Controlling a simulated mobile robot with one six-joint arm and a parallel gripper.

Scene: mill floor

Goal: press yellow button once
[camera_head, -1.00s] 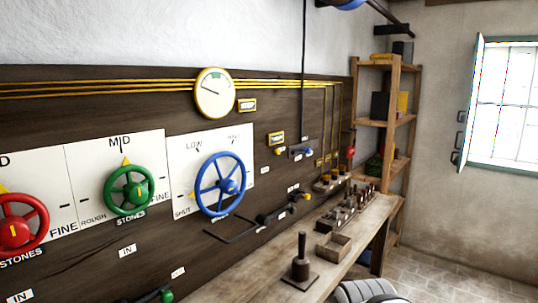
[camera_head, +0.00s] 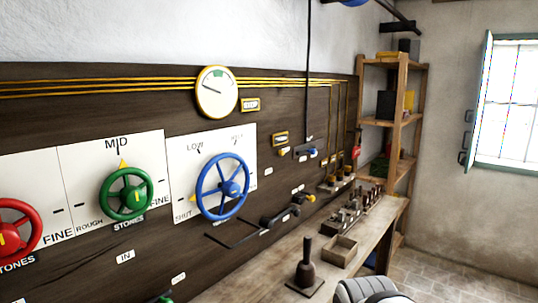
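A small yellow knob-like piece (camera_head: 284,151) sits on the dark wall panel (camera_head: 70,110), under a yellow-edged label plate (camera_head: 281,138). It may be the yellow button, but it is too small to be sure. A dark lever with a yellow tip (camera_head: 310,198) sticks out lower on the panel. Small yellowish pieces (camera_head: 338,178) also show on a little ledge farther along the wall. My gripper is not in view. A pale ribbed part at the bottom edge looks like part of my arm.
Red (camera_head: 12,232), green (camera_head: 127,194) and blue (camera_head: 222,187) handwheels stand out from the panel. A shelf (camera_head: 397,120) stands behind. Floor shows at right.

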